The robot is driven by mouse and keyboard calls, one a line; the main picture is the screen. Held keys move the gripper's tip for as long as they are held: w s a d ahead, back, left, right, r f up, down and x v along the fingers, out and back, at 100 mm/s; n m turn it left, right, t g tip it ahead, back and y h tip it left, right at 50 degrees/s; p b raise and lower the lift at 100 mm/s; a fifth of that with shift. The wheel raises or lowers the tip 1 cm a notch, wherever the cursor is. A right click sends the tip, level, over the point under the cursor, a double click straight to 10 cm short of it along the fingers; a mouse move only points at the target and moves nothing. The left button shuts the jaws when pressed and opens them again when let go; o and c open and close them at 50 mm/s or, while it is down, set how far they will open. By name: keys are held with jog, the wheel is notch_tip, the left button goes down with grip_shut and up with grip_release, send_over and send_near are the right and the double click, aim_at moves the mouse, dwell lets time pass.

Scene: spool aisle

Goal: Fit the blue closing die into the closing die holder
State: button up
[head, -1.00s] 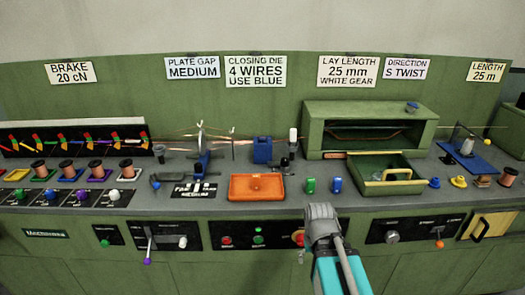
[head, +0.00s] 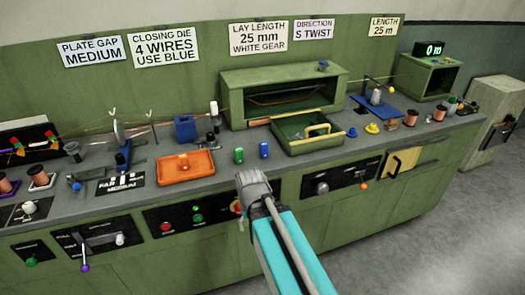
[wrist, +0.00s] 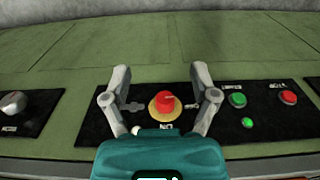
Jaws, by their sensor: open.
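The blue closing die (head: 264,150) is a small upright blue cylinder on the grey bench top, just right of a similar green die (head: 239,155). A blue block (head: 185,128) stands behind the orange tray in the wire line; it may be the closing die holder, but its opening does not show clearly. My gripper (wrist: 160,75) is open and empty in the wrist view, with a finger on each side of the red stop button on the front panel. In the head view my gripper (head: 252,181) is in front of the bench edge, nearer than both dies and apart from them.
An orange tray (head: 158,169) lies left of the dies. A green tray with a yellow handle (head: 273,136) lies to their right, before a green housing (head: 228,96). The red stop button (wrist: 166,102) is on the front panel.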

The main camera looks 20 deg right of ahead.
jog(key=shift+o, duration=0.5)
notch_tip(320, 180, up, 24)
jog(key=m+p, duration=1.8)
jog(key=p, duration=0.6)
send_over(265, 143)
jog(key=shift+f, duration=0.15)
jog(key=shift+f, duration=0.1)
notch_tip(265, 143, down, 8)
jog(key=b, duration=0.9)
jog(key=shift+f, duration=0.2)
jog(key=shift+s, duration=0.1)
